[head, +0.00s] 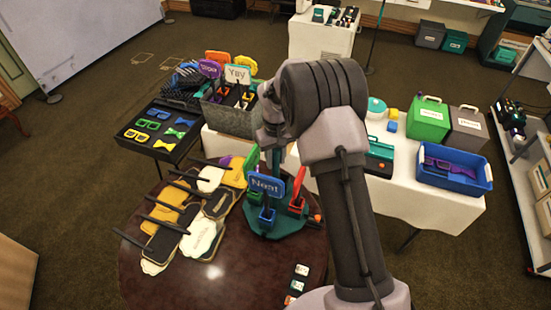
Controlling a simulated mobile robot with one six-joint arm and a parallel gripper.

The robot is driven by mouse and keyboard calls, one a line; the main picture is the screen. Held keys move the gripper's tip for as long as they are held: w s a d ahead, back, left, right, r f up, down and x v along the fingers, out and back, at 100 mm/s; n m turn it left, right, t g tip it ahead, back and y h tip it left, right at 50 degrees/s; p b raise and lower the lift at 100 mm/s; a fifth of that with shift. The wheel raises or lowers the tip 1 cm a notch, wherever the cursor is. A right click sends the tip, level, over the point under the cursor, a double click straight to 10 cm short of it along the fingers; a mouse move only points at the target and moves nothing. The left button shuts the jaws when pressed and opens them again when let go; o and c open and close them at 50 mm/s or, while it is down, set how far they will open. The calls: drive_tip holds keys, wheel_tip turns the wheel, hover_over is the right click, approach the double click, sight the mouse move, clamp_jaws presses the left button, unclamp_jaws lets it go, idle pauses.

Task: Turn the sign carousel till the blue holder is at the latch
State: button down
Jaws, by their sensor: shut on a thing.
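The sign carousel (275,222) stands on the round dark table, with a teal base and several coloured holders. The blue holder (267,215) is at its near side and carries a blue sign (265,187) reading "Neat". A red holder (297,190) is at its right and a green sign (252,160) at its back left. A small orange part (317,218) at the right edge may be the latch; I cannot tell. My gripper (273,160) points down over the carousel's back and is shut on part of the carousel; its fingertips and the exact part held are partly hidden.
Several sign paddles (203,215) lie piled left of the carousel on the round table (215,290). Small cards (299,270) lie at its front. Behind stands a white-clothed table (410,195) with a blue crate (455,190) and a green box (428,120).

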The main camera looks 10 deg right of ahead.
drive_tip(key=shift+r+n, duration=0.1)
drive_tip(key=shift+n, duration=0.5)
drive_tip(key=shift+n+p, duration=0.8)
drive_tip(key=shift+n, duration=0.7)
drive_tip(key=shift+n+p, duration=0.75)
drive_tip(key=shift+n, duration=1.65)
drive_tip(key=shift+w+n+p, duration=0.1)
drive_tip(key=shift+n+p, duration=0.55)
drive_tip(key=shift+n, duration=1.65)
drive_tip(key=shift+n+p, duration=0.4)
drive_tip(key=shift+n, duration=1.8)
drive_tip(key=c, duration=1.1)
unclamp_jaws()
